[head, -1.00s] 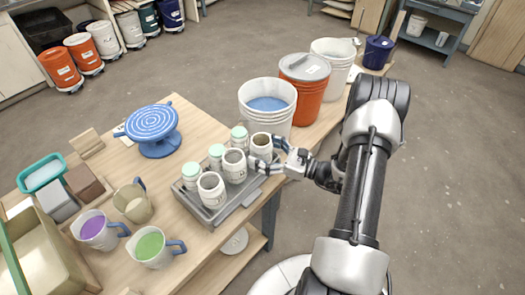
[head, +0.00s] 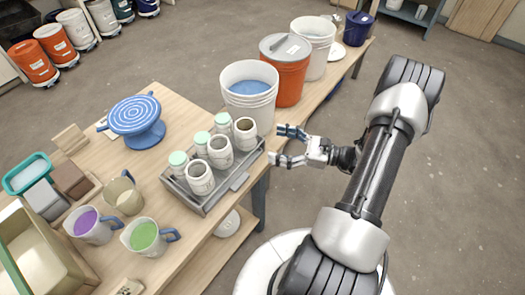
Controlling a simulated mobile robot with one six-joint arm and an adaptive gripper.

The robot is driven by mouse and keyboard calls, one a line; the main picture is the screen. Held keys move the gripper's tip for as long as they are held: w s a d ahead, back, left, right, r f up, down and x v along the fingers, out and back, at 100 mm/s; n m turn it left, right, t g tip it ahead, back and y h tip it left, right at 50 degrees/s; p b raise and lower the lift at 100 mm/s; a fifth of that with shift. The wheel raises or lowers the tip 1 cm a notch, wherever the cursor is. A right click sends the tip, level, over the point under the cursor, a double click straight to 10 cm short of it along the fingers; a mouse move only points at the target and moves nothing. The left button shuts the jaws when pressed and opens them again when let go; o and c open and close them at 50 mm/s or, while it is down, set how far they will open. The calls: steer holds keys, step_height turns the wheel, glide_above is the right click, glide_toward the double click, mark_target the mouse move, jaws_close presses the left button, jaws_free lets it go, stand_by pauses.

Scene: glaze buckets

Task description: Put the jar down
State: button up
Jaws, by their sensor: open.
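Several white jars stand upright in a grey tray (head: 238,183) on the wooden table. Three at the tray's near side are open: a front jar (head: 200,178), a middle jar (head: 220,152) and a back jar (head: 245,134) with a brownish inside. The others behind them have pale green lids, such as one lidded jar (head: 202,143). My gripper (head: 278,146) is open and empty, to the right of the back jar and apart from it, just off the tray's right end. I cannot tell from this view which jar is the task's jar.
A white bucket (head: 249,100) with blue liquid stands behind the tray, and an orange lidded bucket (head: 285,85) is beyond it. A blue banding wheel (head: 136,125) and pitchers of purple (head: 88,223) and green (head: 143,236) glaze are left. Open floor lies right.

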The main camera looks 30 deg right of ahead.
steer(key=s+a+r+n+g, duration=0.2)
steer(key=a+r+n+g, duration=0.45)
steer(key=a, duration=0.25)
steer(key=s+a+r+n+g, duration=0.3)
steer(key=a+r+n+g, duration=0.3)
steer(key=a+r+n, duration=0.15)
steer(key=s+a+r+n+t+h, duration=0.3)
steer(key=s+r+n+t+h, duration=0.1)
steer(key=s+r+n+h, duration=0.5)
steer(key=s+n+h, duration=0.2)
steer(key=n, duration=0.2)
steer(key=shift+a+n, duration=0.25)
steer(key=shift+n, duration=0.05)
steer(key=shift+d+r, duration=0.1)
